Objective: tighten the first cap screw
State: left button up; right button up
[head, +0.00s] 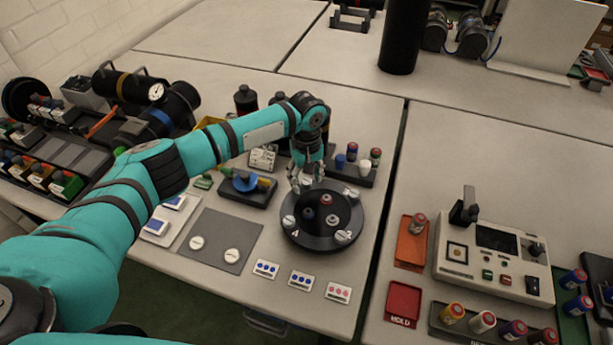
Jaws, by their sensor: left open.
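A round black cylinder base (322,243) stands on the table, with a letter A marked on its front left. Silver screw heads sit around its rim: one at the left (289,221), one at the front right (343,237) and one at the right (353,194). Which one is the first cap screw I cannot tell. Small dark and red-topped pieces stand in its middle. My left gripper (306,184) is open and points down over the back left of the rim. Its fingers hide that part of the rim. My right gripper is out of view.
A grey mat (216,225) with two silver discs lies to the left of the base. Dotted cards (301,281) lie in front. A rack (352,172) with small bottles stands close behind. An orange tray (411,245) and a control box (490,262) are at the right.

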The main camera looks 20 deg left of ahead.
pick_arm(q)
grip_shut()
dwell(0.4)
